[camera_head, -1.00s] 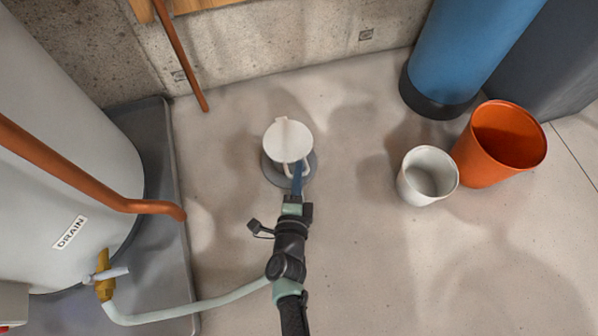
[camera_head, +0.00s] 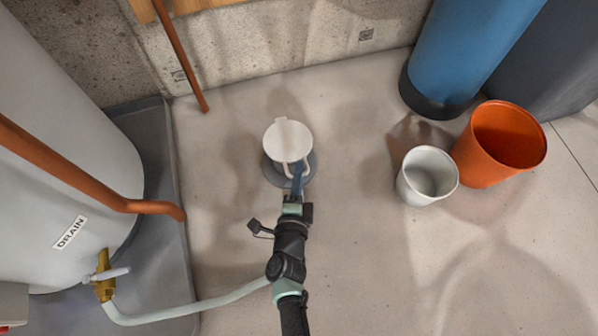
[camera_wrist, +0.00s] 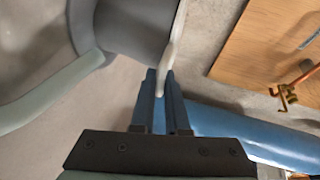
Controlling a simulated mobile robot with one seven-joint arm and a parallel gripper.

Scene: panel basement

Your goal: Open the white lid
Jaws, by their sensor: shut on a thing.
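The white lid (camera_head: 287,137) is round and sits over a grey round base (camera_head: 272,172) on the floor in the head view. A white loop handle (camera_head: 284,168) sticks out from its near side. My gripper (camera_head: 298,168) reaches it from the near side, its blue fingers at the handle. In the wrist view my gripper (camera_wrist: 160,76) is shut on the pale handle (camera_wrist: 167,62), which runs between the fingertips. The lid shows there only as a thin edge beside a grey body (camera_wrist: 128,28). I cannot tell how far the lid is tilted.
A white bucket (camera_head: 412,190) and an orange bucket (camera_head: 470,165) stand to the right, near a blue cylinder (camera_head: 455,60). A white tank (camera_head: 60,160) with an orange pipe (camera_head: 85,180) and a pale hose (camera_head: 190,310) are on the left. Floor between is clear.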

